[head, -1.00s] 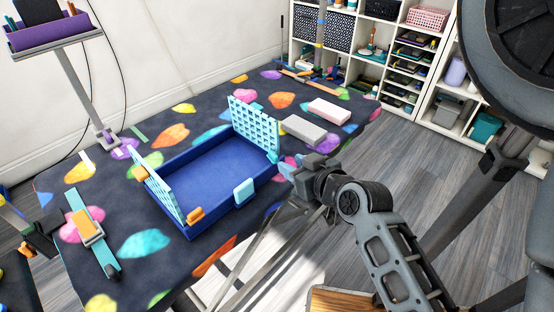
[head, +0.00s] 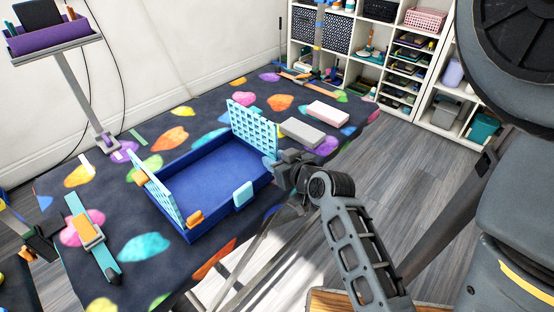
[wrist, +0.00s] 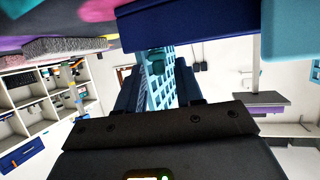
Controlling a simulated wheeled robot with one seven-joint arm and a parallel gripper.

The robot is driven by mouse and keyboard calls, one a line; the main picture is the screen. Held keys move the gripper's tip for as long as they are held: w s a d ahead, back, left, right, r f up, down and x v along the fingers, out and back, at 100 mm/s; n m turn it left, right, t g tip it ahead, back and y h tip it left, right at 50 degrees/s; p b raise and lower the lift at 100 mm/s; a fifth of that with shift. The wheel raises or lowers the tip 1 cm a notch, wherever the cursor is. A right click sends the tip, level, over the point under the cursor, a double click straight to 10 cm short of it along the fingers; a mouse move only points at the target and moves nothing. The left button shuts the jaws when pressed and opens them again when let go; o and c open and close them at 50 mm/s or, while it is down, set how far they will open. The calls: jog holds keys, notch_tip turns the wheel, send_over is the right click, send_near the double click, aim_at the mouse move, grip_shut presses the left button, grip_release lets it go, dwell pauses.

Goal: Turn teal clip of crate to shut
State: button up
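The crate (head: 205,172) is a blue open box on the patterned mat, with a light teal grid panel upright at each end. My gripper (head: 279,166) is at the crate's front right corner, beside the right grid panel (head: 250,125). In the wrist view my gripper (wrist: 157,95) is open, its dark fingers apart, with the teal grid panel (wrist: 161,88) visible between them. Whether the fingers touch anything is unclear.
Orange clips (head: 195,217) sit by the left grid panel. A light blue plate (head: 243,194) is on the front wall. Grey (head: 302,131) and pink (head: 328,113) blocks lie behind my gripper. A stand (head: 70,90) rises at the left; shelves (head: 430,60) stand at the back.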

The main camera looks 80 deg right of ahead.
grip_shut()
